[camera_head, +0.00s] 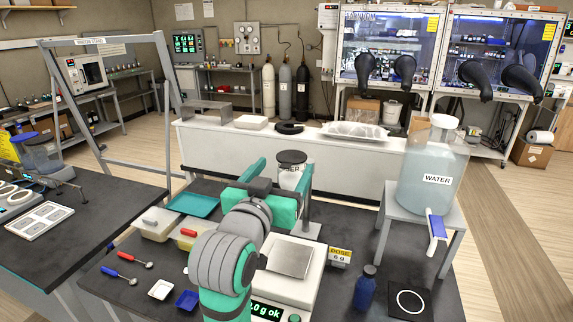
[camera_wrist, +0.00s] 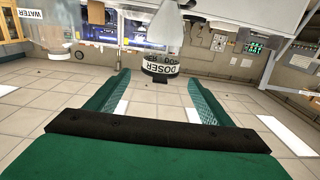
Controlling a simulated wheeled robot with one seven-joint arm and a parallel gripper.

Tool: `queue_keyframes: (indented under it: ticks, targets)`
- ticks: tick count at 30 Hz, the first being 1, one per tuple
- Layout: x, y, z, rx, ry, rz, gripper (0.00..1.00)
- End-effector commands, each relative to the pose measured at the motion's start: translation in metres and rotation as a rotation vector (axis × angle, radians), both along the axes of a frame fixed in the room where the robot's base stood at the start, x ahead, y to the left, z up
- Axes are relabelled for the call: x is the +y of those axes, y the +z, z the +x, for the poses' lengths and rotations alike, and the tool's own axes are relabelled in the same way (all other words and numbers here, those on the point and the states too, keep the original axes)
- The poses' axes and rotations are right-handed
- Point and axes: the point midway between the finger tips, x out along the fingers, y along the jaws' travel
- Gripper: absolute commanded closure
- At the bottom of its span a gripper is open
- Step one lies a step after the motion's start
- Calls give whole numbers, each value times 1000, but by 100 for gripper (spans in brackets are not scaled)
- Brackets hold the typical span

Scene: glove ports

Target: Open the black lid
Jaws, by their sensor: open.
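The black lid (camera_head: 291,157) sits on top of a white jar (camera_head: 289,178) whose label is partly hidden by my gripper. In the wrist view the jar's label reads DOSER (camera_wrist: 160,68), and a dark part, which looks like the lid (camera_wrist: 160,79), shows at its lower end. My gripper (camera_head: 285,163) is open, with its two teal fingers pointing toward the jar. In the wrist view the jar appears centred between and beyond the fingertips (camera_wrist: 158,77), with nothing held. I cannot tell the exact gap to the lid. The lid looks closed.
A scale (camera_head: 290,259) stands in front of the jar, partly behind my arm. A water tank (camera_head: 432,178) on a grey stand is at right. A blue bottle (camera_head: 365,287) stands near the front. A teal tray (camera_head: 193,204) and bins lie left. A white counter (camera_head: 330,150) is behind.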

Motion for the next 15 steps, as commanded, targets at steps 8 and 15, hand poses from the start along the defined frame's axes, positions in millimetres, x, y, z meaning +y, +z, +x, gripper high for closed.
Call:
queue_keyframes:
  ticks: [8,15]
  targets:
    - [-8,-1,28,1,0,1,26]
    - [-9,0,31,0,1,1,26]
